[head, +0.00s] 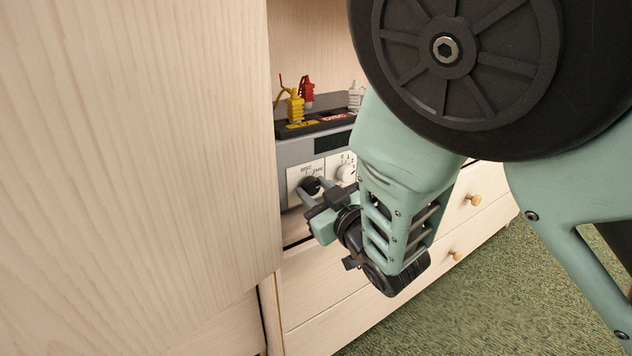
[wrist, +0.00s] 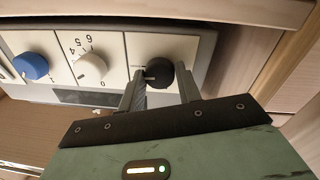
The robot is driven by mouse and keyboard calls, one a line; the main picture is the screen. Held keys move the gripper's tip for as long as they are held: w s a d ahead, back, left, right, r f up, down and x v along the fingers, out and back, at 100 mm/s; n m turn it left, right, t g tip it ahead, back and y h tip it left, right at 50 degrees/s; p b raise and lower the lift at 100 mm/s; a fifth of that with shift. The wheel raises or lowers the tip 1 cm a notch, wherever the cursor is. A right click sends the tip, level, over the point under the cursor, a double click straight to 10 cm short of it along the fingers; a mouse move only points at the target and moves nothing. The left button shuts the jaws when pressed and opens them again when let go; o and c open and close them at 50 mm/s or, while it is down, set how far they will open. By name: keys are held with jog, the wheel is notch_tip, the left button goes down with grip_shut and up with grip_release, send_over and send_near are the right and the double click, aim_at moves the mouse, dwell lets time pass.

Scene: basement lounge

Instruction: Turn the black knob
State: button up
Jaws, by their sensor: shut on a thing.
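The black knob (head: 309,184) is on the white front panel of a grey device in the cabinet. In the wrist view the knob (wrist: 160,71) is round and sits between the two fingers of my gripper (wrist: 161,76). The gripper is shut on it, one finger at each side. In the head view my gripper (head: 312,190) reaches the knob from the front right. Its fingers partly cover the knob there.
A white knob (wrist: 89,69) and a blue knob (wrist: 31,66) sit beside the black knob. Yellow (head: 295,106) and red (head: 307,90) plugs stand on top of the device. A wooden cabinet panel (head: 140,150) is close on the left. Drawers lie below.

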jog(key=n+p, duration=0.1)
jog(key=n, duration=0.2)
jog(key=shift+n+p, duration=0.3)
jog(key=shift+n, duration=0.1)
jog(key=shift+n+p, duration=0.8)
jog(key=shift+n, duration=1.3)
jog(key=o, duration=1)
jog(key=shift+s+d, duration=0.1)
jog(key=p+v, duration=1.2)
jog(key=v, duration=0.5)
jog(key=shift+d+f+y, duration=0.2)
jog(key=shift+f+y, duration=0.1)
jog(key=shift+f, duration=0.1)
